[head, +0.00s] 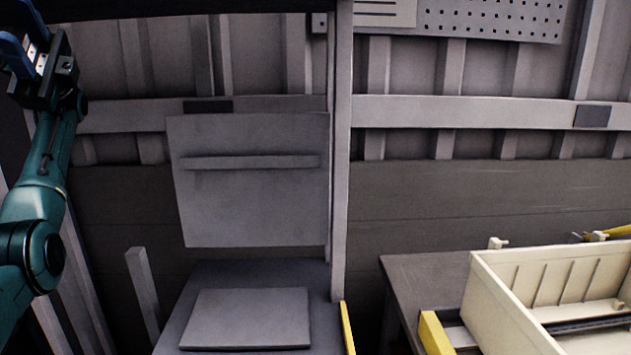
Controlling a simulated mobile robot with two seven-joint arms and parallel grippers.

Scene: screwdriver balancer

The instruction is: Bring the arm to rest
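My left arm (32,205) comes in from the left edge and is raised, pointing up. Its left gripper (16,24) is at the top left corner, with two blue fingers that stand apart. No object shows between them. The gripper is high above the work surfaces and touches nothing that I can see. My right arm and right gripper are not in view.
A grey panel (250,215) hangs beside an upright post (340,150). Below is a dark surface with a flat grey plate (247,318). A cream bin (490,300) stands on a table (425,280) at the right. A yellow part (618,231) shows behind it.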

